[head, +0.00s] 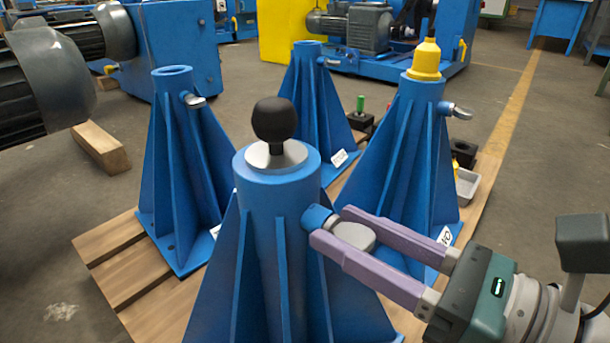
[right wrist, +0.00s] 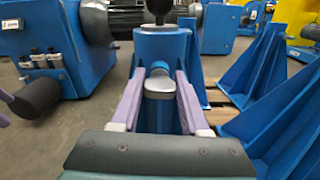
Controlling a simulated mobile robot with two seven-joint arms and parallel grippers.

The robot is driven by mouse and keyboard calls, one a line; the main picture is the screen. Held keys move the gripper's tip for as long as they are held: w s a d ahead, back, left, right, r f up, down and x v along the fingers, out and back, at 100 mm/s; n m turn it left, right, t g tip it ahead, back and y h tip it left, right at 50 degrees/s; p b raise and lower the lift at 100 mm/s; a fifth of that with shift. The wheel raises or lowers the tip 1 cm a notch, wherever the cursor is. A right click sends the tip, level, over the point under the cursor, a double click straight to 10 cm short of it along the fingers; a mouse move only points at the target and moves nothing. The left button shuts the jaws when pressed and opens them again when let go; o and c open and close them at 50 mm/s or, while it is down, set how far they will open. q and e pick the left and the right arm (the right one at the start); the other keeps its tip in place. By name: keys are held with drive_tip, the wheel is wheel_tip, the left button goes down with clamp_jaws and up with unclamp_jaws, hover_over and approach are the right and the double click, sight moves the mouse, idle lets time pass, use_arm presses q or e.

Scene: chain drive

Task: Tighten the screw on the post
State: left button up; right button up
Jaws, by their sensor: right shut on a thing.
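The nearest blue post (head: 262,215) stands upright with a black ball knob on a grey disc (head: 274,130) at its top. A screw with a flat grey head (head: 352,236) sticks out of a blue collar on the post's right side. My right gripper (head: 330,228) has its two purple fingers on either side of the screw head, shut on it. In the right wrist view the screw head (right wrist: 158,86) sits between the fingers, with the post (right wrist: 165,50) behind it. The screw's thread is hidden.
Three more blue posts stand behind: one at left (head: 180,160), one at the back (head: 310,90), and one at right with a yellow piece on top (head: 425,60). They share a wooden pallet (head: 125,262). A small grey tray (head: 467,187) lies at right.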

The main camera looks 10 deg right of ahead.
clamp_jaws()
